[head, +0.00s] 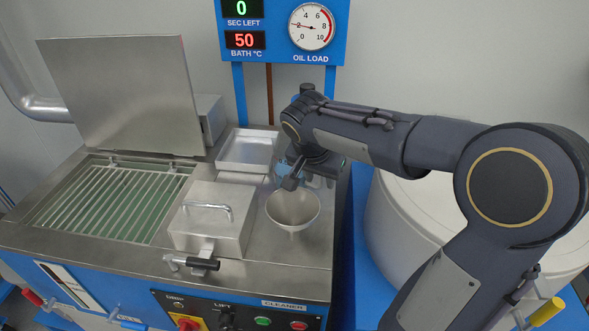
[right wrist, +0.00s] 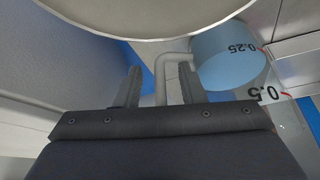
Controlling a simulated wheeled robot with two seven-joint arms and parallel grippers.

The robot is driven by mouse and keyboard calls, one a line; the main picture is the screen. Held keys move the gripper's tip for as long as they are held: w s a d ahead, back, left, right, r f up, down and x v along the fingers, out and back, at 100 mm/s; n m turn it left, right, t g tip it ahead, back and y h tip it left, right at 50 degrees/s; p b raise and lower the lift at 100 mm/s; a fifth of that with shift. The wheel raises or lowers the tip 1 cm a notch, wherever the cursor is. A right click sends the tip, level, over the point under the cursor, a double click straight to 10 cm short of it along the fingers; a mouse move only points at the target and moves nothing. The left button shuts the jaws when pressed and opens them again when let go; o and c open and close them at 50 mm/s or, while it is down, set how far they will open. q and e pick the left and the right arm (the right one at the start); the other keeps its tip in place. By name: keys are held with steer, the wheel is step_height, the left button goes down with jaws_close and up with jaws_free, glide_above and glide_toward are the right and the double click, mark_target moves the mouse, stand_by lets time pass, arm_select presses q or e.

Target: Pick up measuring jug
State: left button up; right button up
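The measuring jug is a pale blue vessel with 0.25 and 0.5 marks. In the right wrist view the jug (right wrist: 228,62) is right of centre, and its grey bent handle (right wrist: 160,85) shows between my fingers. My right gripper (right wrist: 158,85) is open, with one finger on each side of the handle in the picture; I see no finger clearly touching it. In the head view my right gripper (head: 291,182) points down over the steel top and hides most of the jug (head: 283,167). My left gripper is not in view.
A cream funnel (head: 293,210) stands just in front of my right gripper; its rim fills the top of the wrist view. A steel tray (head: 247,150) and a lidded steel box (head: 209,220) lie to the left. A slatted bath (head: 105,205) has its lid raised.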

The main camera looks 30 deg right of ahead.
jaws_close()
steer(key=shift+r, duration=0.25)
stand_by(0.3)
